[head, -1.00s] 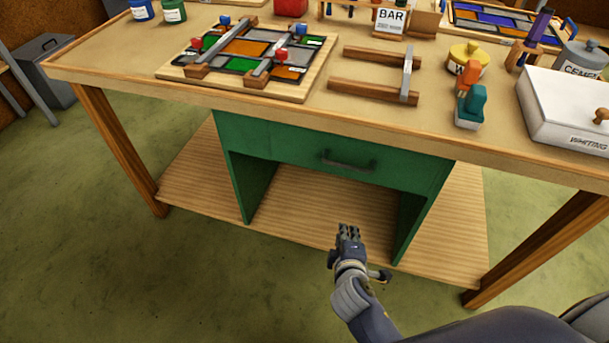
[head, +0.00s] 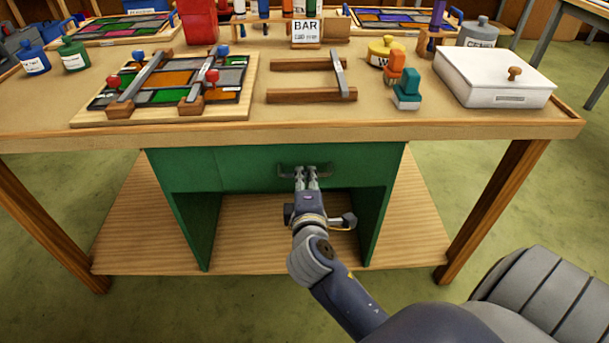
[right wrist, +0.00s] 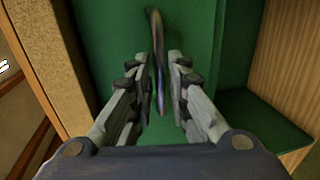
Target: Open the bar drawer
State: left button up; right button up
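The green bar drawer (head: 245,168) sits under the workbench top and looks shut. Its dark bar handle (head: 288,171) runs across the front; in the right wrist view the handle (right wrist: 158,60) runs lengthwise between the fingers. My right gripper (head: 307,172) is at the handle in the head view. In the right wrist view the gripper (right wrist: 160,85) is open, with one finger on each side of the handle and small gaps visible. Part of the handle is hidden behind the fingers in the head view. My left gripper is not in view.
The workbench (head: 420,130) overhangs the drawer. On it are a leaded panel (head: 170,85), a wooden frame (head: 310,95), a white box (head: 495,75) and several bottles. Below the drawer is an open space above a wooden shelf (head: 120,245).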

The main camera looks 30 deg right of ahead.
jog(key=shift+x, duration=1.25)
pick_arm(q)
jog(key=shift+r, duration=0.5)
pick_arm(e)
grip_shut()
jog(key=shift+s, duration=0.1)
